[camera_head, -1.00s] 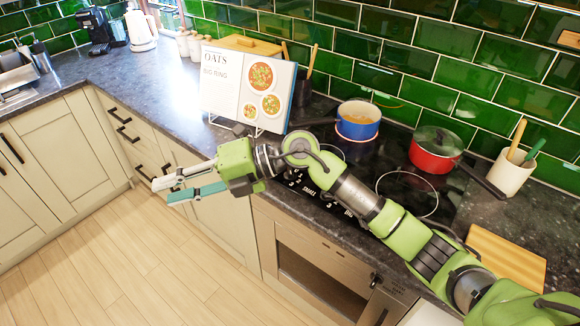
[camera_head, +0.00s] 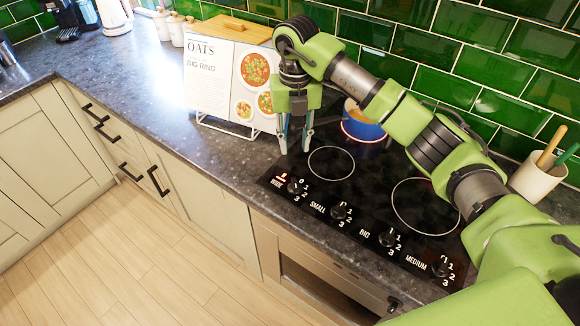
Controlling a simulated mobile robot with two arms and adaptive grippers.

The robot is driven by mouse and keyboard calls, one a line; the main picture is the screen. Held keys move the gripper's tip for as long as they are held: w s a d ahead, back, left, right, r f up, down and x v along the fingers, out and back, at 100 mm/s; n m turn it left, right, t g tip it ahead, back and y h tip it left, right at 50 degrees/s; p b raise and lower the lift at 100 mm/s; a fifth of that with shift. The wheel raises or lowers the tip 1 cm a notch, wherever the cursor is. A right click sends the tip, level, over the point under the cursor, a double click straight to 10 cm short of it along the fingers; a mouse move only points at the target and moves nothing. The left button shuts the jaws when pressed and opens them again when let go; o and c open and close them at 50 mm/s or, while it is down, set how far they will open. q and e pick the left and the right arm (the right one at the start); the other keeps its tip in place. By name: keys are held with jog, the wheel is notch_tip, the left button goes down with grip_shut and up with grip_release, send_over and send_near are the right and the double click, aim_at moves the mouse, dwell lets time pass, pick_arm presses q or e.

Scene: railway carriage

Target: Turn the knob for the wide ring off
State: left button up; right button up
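The knob labelled WIDE (camera_head: 295,187) is the leftmost in a row of black knobs on the front of the black hob (camera_head: 345,188). A small reddish mark shows beside its label; I cannot read the exact knob setting. My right gripper (camera_head: 295,147) points down over the hob's left side, above and behind the WIDE knob in the picture. Its two fingers are apart with nothing between them, and it looks clear of the knob. My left gripper is not in view.
Knobs SMALL (camera_head: 340,211), BIG (camera_head: 388,238) and MEDIUM (camera_head: 441,267) follow to the right. A blue pot (camera_head: 362,125) stands at the back, partly behind my arm. A recipe book (camera_head: 215,80) on a wire stand is left of my gripper. A utensil pot (camera_head: 537,180) stands right.

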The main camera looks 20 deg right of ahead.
aim_at(295, 182)
jog(key=f, duration=0.1)
jog(key=s+f+p, duration=0.1)
jog(key=f, duration=0.1)
jog(key=s+f+p, duration=0.1)
jog(key=f, duration=0.1)
jog(key=shift+s+a+f, duration=0.1)
jog(key=shift+s+f, duration=0.1)
jog(key=f, duration=0.2)
jog(key=f+p, duration=0.1)
jog(key=f, duration=0.1)
jog(key=shift+w+p, duration=0.3)
jog(key=shift+w, duration=0.1)
notch_tip(295, 182, down, 2)
jog(key=shift+p, duration=0.3)
jog(key=shift+f, duration=0.6)
grip_shut()
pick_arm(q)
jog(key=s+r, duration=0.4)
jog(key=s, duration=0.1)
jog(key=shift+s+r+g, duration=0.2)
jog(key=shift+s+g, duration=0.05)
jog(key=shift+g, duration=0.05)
